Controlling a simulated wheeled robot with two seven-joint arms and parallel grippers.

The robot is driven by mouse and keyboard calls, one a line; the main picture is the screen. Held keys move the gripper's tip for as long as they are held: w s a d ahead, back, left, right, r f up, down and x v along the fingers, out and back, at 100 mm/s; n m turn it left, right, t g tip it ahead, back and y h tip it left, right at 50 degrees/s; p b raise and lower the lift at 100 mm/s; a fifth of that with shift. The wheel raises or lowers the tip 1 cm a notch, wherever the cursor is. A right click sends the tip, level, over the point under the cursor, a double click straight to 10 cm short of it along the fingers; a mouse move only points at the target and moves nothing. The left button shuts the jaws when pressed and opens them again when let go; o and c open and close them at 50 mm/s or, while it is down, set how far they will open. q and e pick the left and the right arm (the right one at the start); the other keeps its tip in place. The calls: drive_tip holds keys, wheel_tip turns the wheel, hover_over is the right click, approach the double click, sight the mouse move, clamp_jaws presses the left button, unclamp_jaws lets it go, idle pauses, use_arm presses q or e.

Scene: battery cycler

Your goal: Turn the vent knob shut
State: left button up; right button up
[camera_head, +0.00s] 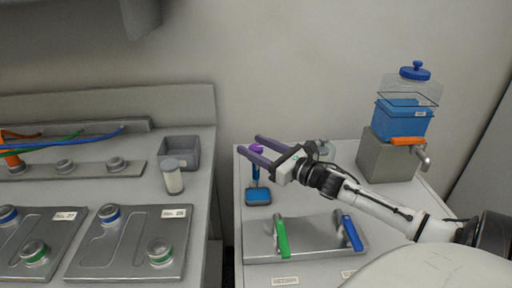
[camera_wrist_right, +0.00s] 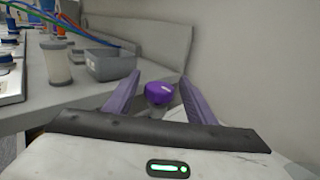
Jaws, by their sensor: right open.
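A purple knob (camera_head: 257,148) shows near the back left corner of the right-hand bench, partly hidden by my right gripper's fingers. I take it to be the vent knob; its setting cannot be read. My right gripper (camera_head: 248,144) is open, with its fingers pointing left and spread on either side of the knob in this view. In the right wrist view the purple knob (camera_wrist_right: 159,93) appears between the two open fingers (camera_wrist_right: 159,76), with gaps on both sides. I see no contact. My left gripper is not in view.
The bench holds a blue-based item (camera_head: 258,198), a plate with green (camera_head: 282,238) and blue (camera_head: 351,232) handles, and a blue-filled tank (camera_head: 403,122) with an orange-handled tap. On the left bench stand a grey bin (camera_head: 180,151) and a lidded jar (camera_head: 173,178). A gap separates the benches.

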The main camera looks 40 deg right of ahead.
drive_tip(key=c, duration=1)
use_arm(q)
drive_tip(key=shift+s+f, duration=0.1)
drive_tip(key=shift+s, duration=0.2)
use_arm(e)
drive_tip(key=shift+c, duration=0.2)
